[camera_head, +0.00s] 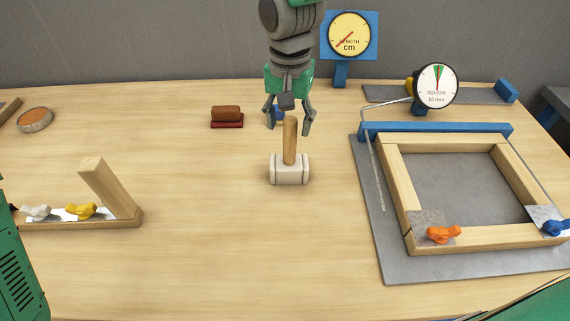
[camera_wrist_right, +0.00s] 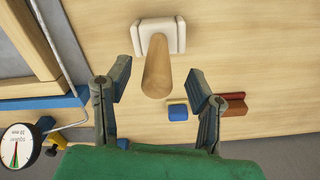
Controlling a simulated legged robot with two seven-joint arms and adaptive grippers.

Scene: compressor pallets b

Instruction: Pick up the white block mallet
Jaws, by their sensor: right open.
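The white block mallet (camera_head: 289,170) stands on its head in the middle of the table, with its wooden handle (camera_head: 290,137) pointing up. My right gripper (camera_head: 290,128) hangs just above and around the handle's top end, fingers spread. In the right wrist view the mallet head (camera_wrist_right: 158,36) is at the top, and the handle (camera_wrist_right: 158,72) points toward the camera between the two open fingers (camera_wrist_right: 158,92). The fingers do not appear to touch the handle. My left gripper is not in view.
A wooden frame (camera_head: 395,185) with orange and blue clamps lies on a grey plate at right, beside dial gauges. A reddish-brown block (camera_head: 227,115) and small blue block (camera_wrist_right: 178,112) are near the gripper. A wooden angle piece (camera_head: 110,188) is at left. The front middle is clear.

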